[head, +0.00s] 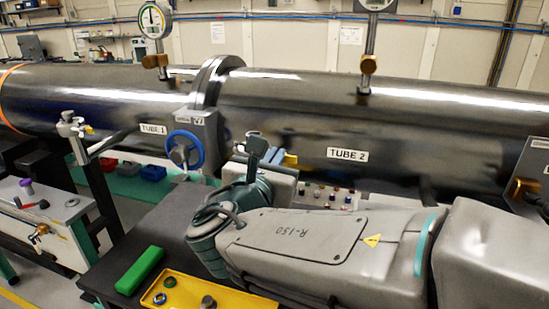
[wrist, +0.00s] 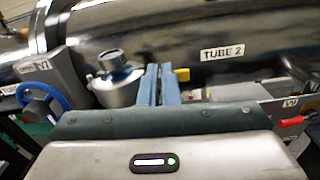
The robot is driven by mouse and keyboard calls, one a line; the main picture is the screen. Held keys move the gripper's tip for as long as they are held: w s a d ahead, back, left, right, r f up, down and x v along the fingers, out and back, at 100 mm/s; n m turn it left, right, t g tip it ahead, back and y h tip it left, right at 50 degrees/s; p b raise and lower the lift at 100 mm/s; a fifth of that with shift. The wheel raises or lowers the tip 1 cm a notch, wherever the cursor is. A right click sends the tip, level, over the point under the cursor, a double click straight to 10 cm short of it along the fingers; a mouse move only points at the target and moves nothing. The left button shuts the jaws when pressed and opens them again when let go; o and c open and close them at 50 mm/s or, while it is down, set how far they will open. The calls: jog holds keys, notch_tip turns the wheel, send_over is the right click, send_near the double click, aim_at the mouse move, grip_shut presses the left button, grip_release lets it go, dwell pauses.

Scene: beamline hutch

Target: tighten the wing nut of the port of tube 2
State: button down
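Tube 2 (head: 400,130), a large dark metal cylinder with a "TUBE 2" label (head: 347,155), runs across the right; it also shows in the wrist view (wrist: 270,30). A metal port (wrist: 117,90) with a round dark knob and a blue part under it (wrist: 122,73) stands left of my fingers in the wrist view. Its wing nut cannot be made out clearly. My gripper (head: 257,152) is in front of the tube and covers part of the port in the head view. In the wrist view its two blue-grey fingers (wrist: 160,76) are close together with a narrow gap; nothing clearly shows between them.
A blue handwheel valve (head: 185,150) sits just left of my gripper. A yellow lever (head: 290,159) is close on the right. A yellow tray (head: 195,297) and green block (head: 140,269) lie on the bench below. Tube 1 (head: 95,95) and its port (head: 72,128) are at left.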

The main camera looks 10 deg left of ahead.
jog(key=shift+f+b, duration=0.1)
jog(key=shift+b, duration=0.25)
jog(key=m+b, duration=0.2)
jog(key=b, duration=0.2)
jog(key=m+b, duration=0.3)
jog(key=b, duration=0.1)
jog(key=d+f+m+b, duration=0.1)
jog(key=m+b, duration=0.2)
jog(key=b, duration=0.1)
jog(key=shift+d+f, duration=0.1)
jog(key=m+b, duration=0.1)
jog(key=b, duration=0.1)
jog(key=m+b, duration=0.2)
jog(key=b, duration=0.1)
jog(key=shift+d+f+m+b, duration=0.15)
jog(key=shift+f+m+b, duration=0.05)
jog(key=shift+m+b, duration=0.1)
jog(key=shift+f+m+b, duration=0.2)
jog(key=shift+m+b, duration=1.8)
jog(key=shift+b, duration=0.05)
jog(key=shift+f+m+b, duration=0.25)
jog(key=shift+m+b, duration=1.75)
jog(key=shift+b, duration=0.05)
jog(key=shift+f+m+b, duration=0.2)
jog(key=shift+m+b, duration=1.8)
jog(key=shift+b, duration=0.05)
